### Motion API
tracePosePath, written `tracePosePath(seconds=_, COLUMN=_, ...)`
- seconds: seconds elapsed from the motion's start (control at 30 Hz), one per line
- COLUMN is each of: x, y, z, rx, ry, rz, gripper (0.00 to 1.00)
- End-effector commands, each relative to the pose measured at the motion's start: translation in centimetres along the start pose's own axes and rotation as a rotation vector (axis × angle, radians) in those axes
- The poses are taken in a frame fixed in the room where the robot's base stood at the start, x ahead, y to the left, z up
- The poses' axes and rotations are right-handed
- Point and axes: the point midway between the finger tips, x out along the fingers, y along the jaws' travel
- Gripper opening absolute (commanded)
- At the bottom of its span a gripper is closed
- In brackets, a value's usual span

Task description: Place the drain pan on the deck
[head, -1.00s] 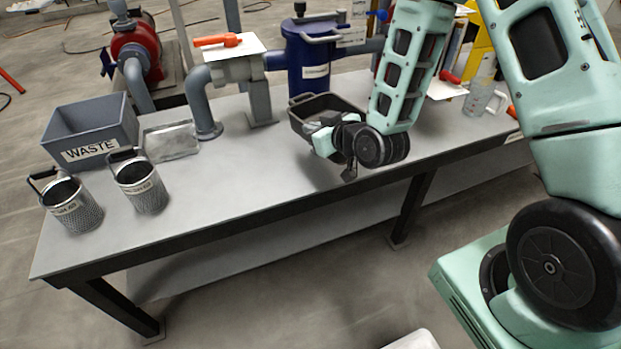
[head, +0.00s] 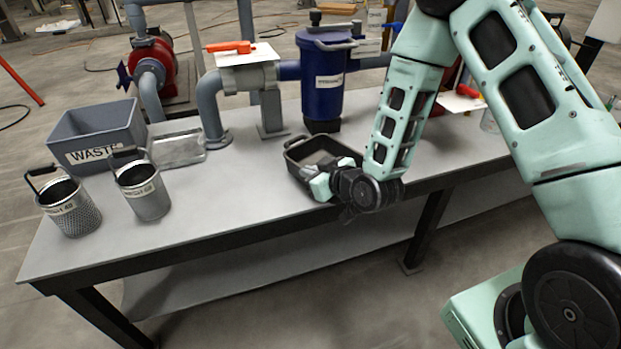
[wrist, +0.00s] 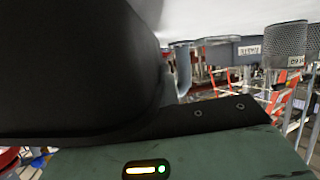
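The drain pan (head: 293,162) is a dark rectangular pan with end handles, in the middle of the head view. It appears level, over or on the grey deck (head: 240,185) in front of the blue vessel; I cannot tell whether its underside touches. My gripper (head: 324,183) is at the pan's near right end and appears shut on its rim or handle; the wrist hides the exact contact. In the wrist view a large dark surface, apparently the pan (wrist: 75,65), fills the left side. The fingertips do not show clearly there.
The blue vessel (head: 323,85) and a pipe valve with an orange handle (head: 230,47) stand behind the pan. A grey waste bin (head: 98,135), a clear tray (head: 178,149) and two mesh baskets (head: 143,190) (head: 70,207) occupy the left. The deck between them and the pan is clear.

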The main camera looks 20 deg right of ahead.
Motion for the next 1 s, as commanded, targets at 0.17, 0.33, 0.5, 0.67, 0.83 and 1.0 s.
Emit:
tracePosePath(seconds=0.17, x=0.51, y=-0.05, z=1.06, rx=0.000, ry=0.004, rz=0.001, gripper=0.00)
tracePosePath(seconds=0.33, x=0.48, y=-0.06, z=1.00, rx=-0.001, ry=0.004, rz=0.001, gripper=0.00)
tracePosePath(seconds=0.5, x=0.67, y=-0.11, z=1.46, rx=-0.001, ry=0.003, rz=0.001, gripper=0.00)
tracePosePath(seconds=0.67, x=0.58, y=-0.10, z=1.33, rx=0.000, ry=0.002, rz=0.001, gripper=0.25)
tracePosePath(seconds=0.83, x=0.57, y=-0.10, z=1.31, rx=0.000, ry=0.002, rz=0.000, gripper=0.25)
tracePosePath(seconds=1.0, x=-0.02, y=-0.08, z=1.00, rx=0.000, ry=0.000, rz=0.000, gripper=0.25)
